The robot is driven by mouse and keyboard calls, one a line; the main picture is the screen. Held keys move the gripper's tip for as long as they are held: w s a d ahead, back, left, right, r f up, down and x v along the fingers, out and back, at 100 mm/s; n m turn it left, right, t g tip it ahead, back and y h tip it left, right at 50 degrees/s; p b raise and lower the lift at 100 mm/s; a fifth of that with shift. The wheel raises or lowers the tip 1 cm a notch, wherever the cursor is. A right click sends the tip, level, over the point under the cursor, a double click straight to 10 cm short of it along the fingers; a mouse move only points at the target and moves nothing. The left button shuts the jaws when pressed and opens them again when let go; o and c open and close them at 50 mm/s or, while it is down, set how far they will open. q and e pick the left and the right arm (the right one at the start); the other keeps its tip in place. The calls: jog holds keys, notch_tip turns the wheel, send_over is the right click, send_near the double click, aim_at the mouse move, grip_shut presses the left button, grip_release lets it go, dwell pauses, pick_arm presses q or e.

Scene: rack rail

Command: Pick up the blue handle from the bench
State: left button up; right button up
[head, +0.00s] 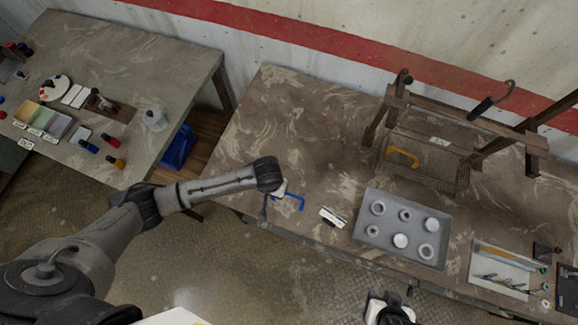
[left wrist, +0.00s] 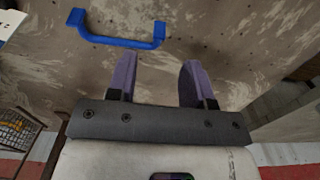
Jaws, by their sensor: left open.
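The blue handle (head: 293,202) lies on the near edge of the brown bench (head: 275,125) in the head view. It is a U-shaped bar, and it also shows in the left wrist view (left wrist: 120,42), in front of the fingertips. My left gripper (left wrist: 160,72) is open and empty, its two purple fingers apart. The handle appears just beyond the fingers and offset to the left in the wrist view, not between them. In the head view the left gripper (head: 273,195) is above the bench beside the handle, mostly hidden by its wrist.
A white card (head: 333,217) lies right of the handle. A grey tray (head: 371,251) holds several round pieces. Behind it stand a wire basket (head: 455,176) and a wooden frame (head: 450,112). A second table (head: 150,60) stands left. The bench behind the handle is clear.

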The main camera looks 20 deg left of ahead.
pick_arm(q)
jog(key=shift+f, duration=3.65)
grip_shut()
